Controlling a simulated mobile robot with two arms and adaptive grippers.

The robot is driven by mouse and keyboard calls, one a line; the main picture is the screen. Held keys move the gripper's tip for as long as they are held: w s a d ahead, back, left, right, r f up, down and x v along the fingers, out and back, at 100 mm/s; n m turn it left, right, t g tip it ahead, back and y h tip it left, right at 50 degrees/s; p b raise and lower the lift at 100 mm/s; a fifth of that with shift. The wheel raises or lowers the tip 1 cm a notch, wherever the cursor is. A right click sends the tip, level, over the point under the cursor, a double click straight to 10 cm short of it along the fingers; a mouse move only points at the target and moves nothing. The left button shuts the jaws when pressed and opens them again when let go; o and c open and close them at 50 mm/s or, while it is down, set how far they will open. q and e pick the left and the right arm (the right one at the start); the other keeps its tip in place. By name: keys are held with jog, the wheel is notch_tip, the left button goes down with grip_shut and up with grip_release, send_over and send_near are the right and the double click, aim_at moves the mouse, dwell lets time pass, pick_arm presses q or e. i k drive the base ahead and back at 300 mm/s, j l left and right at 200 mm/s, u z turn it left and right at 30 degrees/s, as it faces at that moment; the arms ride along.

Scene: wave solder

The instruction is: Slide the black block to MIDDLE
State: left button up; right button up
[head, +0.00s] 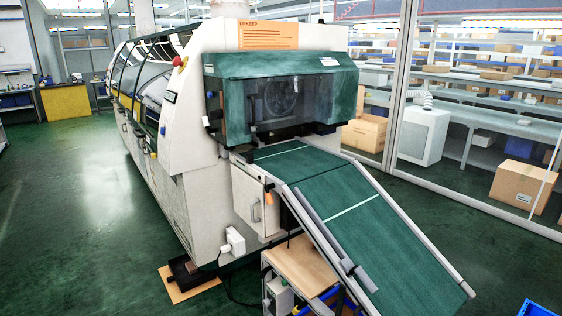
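A small dark block (357,272) sits at the left rail of the green sloping conveyor (376,228), toward its lower end. It may be the black block, but I cannot tell for sure. No MIDDLE mark is readable in this view. A dark foot block (187,268) also stands under the machine, on a tan sheet on the floor. Neither of my grippers is in the head view.
The big pale machine (190,200) with a green hood (235,90) fills the centre. A small wooden-topped stand (300,266) is under the conveyor. The green floor at left is clear. Glass panels and cartons (520,185) stand at right.

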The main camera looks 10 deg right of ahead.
aim_at(249, 156)
jog(key=z, duration=0.3)
jog(key=i+j+z, duration=0.55)
jog(key=j+z, duration=0.25)
